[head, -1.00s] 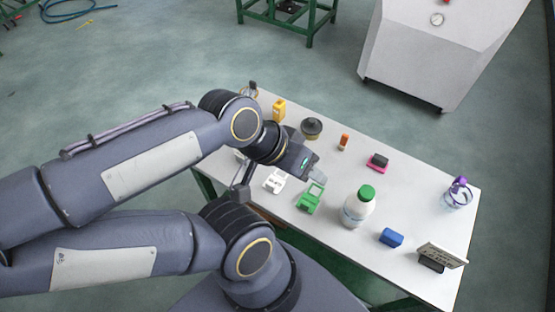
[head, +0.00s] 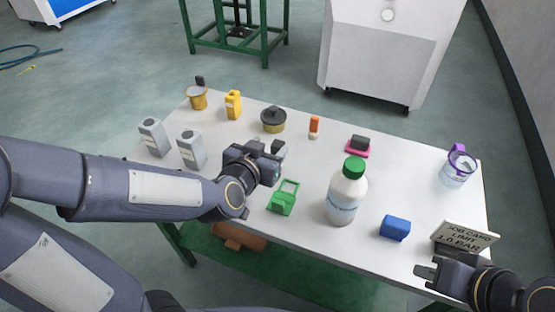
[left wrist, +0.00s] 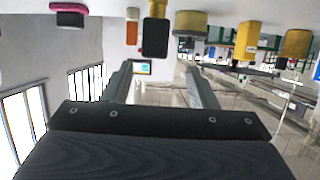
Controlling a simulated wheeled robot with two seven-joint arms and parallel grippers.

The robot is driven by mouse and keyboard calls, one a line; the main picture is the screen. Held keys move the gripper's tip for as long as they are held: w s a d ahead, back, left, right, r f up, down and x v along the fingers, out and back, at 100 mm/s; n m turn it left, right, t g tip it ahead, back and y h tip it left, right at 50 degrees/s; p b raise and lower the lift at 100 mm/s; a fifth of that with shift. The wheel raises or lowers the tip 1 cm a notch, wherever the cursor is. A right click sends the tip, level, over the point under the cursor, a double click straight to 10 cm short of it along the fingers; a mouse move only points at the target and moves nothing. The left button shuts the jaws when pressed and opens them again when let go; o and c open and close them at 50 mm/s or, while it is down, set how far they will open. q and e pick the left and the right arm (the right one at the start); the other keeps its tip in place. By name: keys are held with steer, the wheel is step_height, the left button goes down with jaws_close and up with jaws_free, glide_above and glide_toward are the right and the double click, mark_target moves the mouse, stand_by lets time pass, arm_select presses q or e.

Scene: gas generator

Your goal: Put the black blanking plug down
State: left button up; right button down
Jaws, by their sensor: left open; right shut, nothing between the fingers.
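A small dark block (head: 279,147), seemingly the black blanking plug, stands on the table just beyond my left gripper (head: 268,163). The gripper partly hides its lower part in the head view. In the left wrist view the dark block (left wrist: 155,36) hangs from the upside-down table top, in line with the gap between the spread fingers (left wrist: 155,82). The fingers are open and hold nothing; I cannot tell whether they touch the block. My right gripper (head: 432,274) is shut and empty by the table's front right edge.
The table (head: 300,240) holds a green frame (head: 283,198), white bottle (head: 345,195), blue block (head: 395,228), job card (head: 463,238), purple-topped jar (head: 458,167), pink pad with a dark block (head: 358,147), orange piece (head: 314,126), round tin (head: 272,121), yellow bottle (head: 233,105) and grey canisters (head: 191,150).

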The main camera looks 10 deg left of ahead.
mark_target(277, 146)
arm_select(q)
steer(key=x, duration=0.2)
steer(key=b+x, duration=0.1)
steer(key=x, duration=0.1)
steer(key=f+b+x, duration=0.1)
steer(key=shift+w+d+f, duration=0.15)
steer(key=shift+d, duration=0.25)
steer(key=shift+w+d+f, duration=0.1)
steer(key=shift+w, duration=0.4)
jaws_close()
